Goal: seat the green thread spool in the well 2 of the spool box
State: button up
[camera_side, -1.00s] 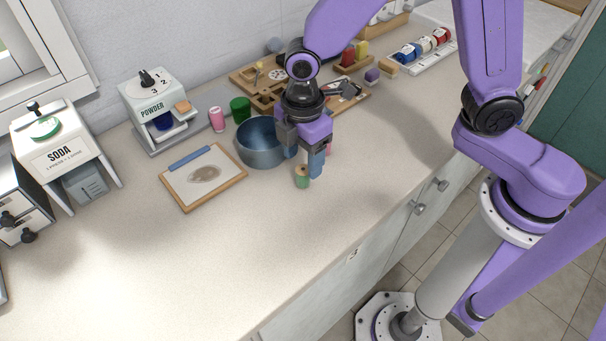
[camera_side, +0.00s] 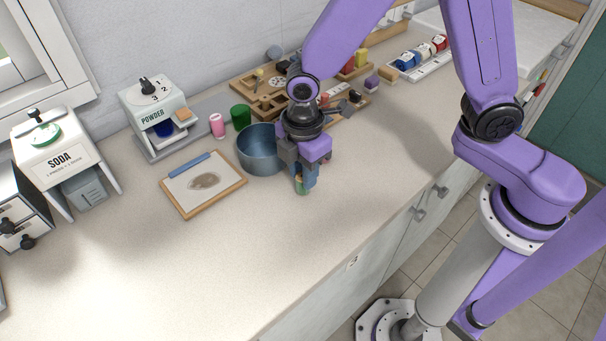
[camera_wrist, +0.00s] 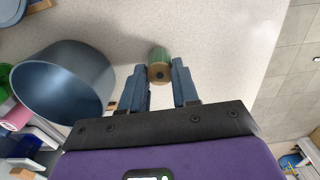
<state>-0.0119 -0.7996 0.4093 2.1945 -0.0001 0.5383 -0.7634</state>
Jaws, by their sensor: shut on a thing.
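The green thread spool (camera_side: 301,187) stands on the counter near its front edge, to the right of the blue basin. My gripper (camera_side: 305,184) points down and is shut on the spool. In the wrist view, the spool (camera_wrist: 159,62) sits between the fingertips (camera_wrist: 160,74), its end with a dark centre hole facing the camera. A white tray (camera_side: 425,69) at the back right holds blue, white and red spools and looks like the spool box. Its well numbers are too small to read.
The blue basin (camera_side: 258,150) stands close to the left of my gripper. A clipboard (camera_side: 203,182), a pink cylinder (camera_side: 217,126) and a green cylinder (camera_side: 240,112) are farther left. A wooden organiser (camera_side: 262,82) and small blocks lie behind. The front-left counter is clear.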

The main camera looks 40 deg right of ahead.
jog(key=shift+r, duration=0.45)
notch_tip(320, 180, up, 2)
jog(key=shift+r, duration=0.15)
jog(key=s+d+r, duration=0.8)
jog(key=s+r, duration=0.2)
jog(key=s, duration=0.2)
jog(key=w+d+m, duration=0.4)
jog(key=w+m, duration=0.1)
jog(key=w, duration=0.7)
jog(key=w+d+m, duration=0.4)
jog(key=w, duration=0.7)
send_near(274, 106)
jog(key=d+f, duration=0.1)
jog(key=d, duration=0.2)
jog(key=shift+w+d+f, duration=0.1)
jog(key=shift+w+f, duration=0.4)
jog(key=shift+f, duration=0.05)
jog(key=shift+w+f, duration=0.1)
jog(key=shift+f, duration=1.55)
jog(key=shift+f, duration=0.15)
